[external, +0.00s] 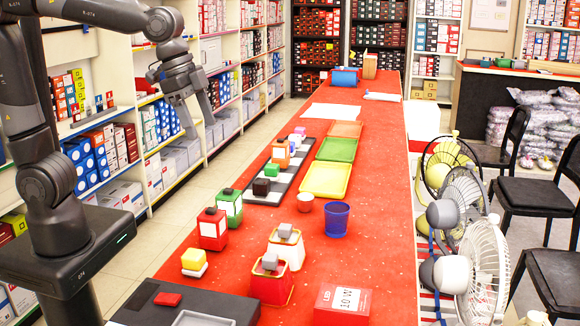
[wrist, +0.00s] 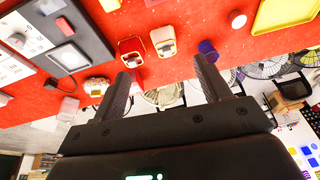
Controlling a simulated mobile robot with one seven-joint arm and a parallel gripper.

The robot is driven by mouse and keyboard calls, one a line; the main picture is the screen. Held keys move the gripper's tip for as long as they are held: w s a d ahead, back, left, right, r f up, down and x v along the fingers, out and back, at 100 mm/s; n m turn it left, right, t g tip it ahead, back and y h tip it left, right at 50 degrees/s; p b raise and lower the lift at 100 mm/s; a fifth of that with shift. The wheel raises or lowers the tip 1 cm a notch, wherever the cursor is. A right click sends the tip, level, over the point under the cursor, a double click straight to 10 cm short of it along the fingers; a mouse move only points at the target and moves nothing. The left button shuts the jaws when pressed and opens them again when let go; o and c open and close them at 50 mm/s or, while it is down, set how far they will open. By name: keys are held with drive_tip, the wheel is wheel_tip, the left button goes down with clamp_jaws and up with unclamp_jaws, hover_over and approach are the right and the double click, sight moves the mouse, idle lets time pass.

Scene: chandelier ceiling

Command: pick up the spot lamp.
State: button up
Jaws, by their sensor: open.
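No object in view can be named for certain as the spot lamp. A red box marked "LED 10 W" (external: 343,304) lies at the near right of the red table. Two lamp-like pieces with grey tops, one white and yellow (external: 286,247) and one red and yellow (external: 271,281), stand left of it; both also show in the wrist view (wrist: 163,42) (wrist: 132,50). My gripper (external: 200,127) is open and empty, raised left of the table, pointing down and apart from everything on it. Its two fingers (wrist: 163,70) are spread in the wrist view.
Red (external: 213,230) and green (external: 229,207) lanterns, a yellow cube (external: 195,259), a purple cup (external: 337,219) and a small bowl (external: 305,203) stand on the table. A yellow tray (external: 326,180) and a black panel (external: 150,312) lie there. Fans (external: 484,271) stand at right, shelves at left.

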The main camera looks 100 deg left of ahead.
drive_tip(key=w+a+f+g, duration=0.1)
drive_tip(key=w+a+f, duration=0.2)
drive_tip(key=w+a, duration=0.35)
drive_tip(key=g, duration=0.2)
hover_over(305, 196)
wheel_tip(305, 196, down, 15)
drive_tip(key=shift+h, duration=0.4)
drive_tip(key=f, duration=0.6)
drive_tip(key=shift+d, duration=0.25)
drive_tip(key=f, duration=0.5)
drive_tip(key=shift+a+f, duration=0.1)
drive_tip(key=shift+a, duration=0.15)
drive_tip(key=shift+c, duration=0.2)
drive_tip(key=c, duration=1)
